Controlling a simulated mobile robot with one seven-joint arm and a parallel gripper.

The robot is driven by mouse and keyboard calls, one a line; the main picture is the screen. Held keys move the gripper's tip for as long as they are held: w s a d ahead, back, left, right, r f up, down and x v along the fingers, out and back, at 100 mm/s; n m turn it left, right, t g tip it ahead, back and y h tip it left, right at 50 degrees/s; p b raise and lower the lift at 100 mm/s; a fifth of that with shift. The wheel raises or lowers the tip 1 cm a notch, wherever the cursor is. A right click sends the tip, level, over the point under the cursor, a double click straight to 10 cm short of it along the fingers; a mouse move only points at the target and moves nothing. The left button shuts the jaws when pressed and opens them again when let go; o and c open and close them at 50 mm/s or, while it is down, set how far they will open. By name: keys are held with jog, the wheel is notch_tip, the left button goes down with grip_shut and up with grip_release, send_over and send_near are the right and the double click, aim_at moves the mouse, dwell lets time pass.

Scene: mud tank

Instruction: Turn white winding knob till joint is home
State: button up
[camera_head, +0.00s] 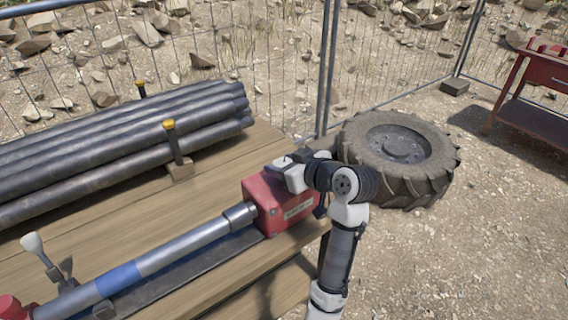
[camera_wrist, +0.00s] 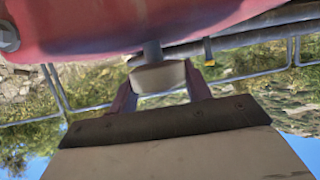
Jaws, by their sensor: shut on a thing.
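The white winding knob (camera_wrist: 158,76) shows in the wrist view as a pale, rounded knob on a short grey shaft out of the red housing (camera_wrist: 110,22). My gripper (camera_wrist: 161,85) is shut on it, one reddish finger on each side. In the head view the red housing (camera_head: 268,210) sits at the bench's right end, with my wrist over its back right; the knob and fingertips are hidden there. A grey pipe (camera_head: 190,248) with a blue band (camera_head: 118,279) runs into a collar (camera_head: 240,216) at the housing's left face. How fully the joint is seated cannot be told.
Dark pipes (camera_head: 110,150) lie stacked on the wooden bench (camera_head: 225,168) between yellow-topped posts. A white-handled lever (camera_head: 33,246) stands at lower left. A large tyre (camera_head: 400,157) lies right of the bench. Wire fence (camera_head: 285,70) runs behind; a red table (camera_head: 530,100) stands far right.

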jog(key=shift+m+t, duration=0.3)
jog(key=m+t+h+p, duration=0.1)
jog(key=m+h, duration=0.1)
jog(key=h, duration=0.1)
jog(key=m+t+h, duration=0.1)
jog(key=m+h, duration=0.2)
jog(key=shift+a+r+t+p, duration=0.1)
jog(key=shift+r+t+p, duration=0.1)
jog(key=shift+t+p, duration=0.15)
jog(key=m+h+p, duration=0.2)
jog(key=m+h, duration=0.1)
jog(key=h, duration=0.1)
jog(key=shift+m, duration=0.4)
jog(key=m+g+h+p, duration=0.1)
jog(key=m+h, duration=0.2)
jog(key=h, duration=0.1)
jog(key=shift+m+h, duration=0.3)
jog(key=shift+m, duration=0.1)
jog(key=m+g+h, duration=0.3)
jog(key=m+h, duration=0.1)
jog(key=shift+f, duration=0.1)
jog(key=shift+m+g+h+b, duration=0.45)
jog(key=shift+m+g+h, duration=0.95)
jog(key=shift+m+g, duration=0.75)
jog(key=shift+f+m, duration=0.1)
jog(key=shift+m, duration=0.15)
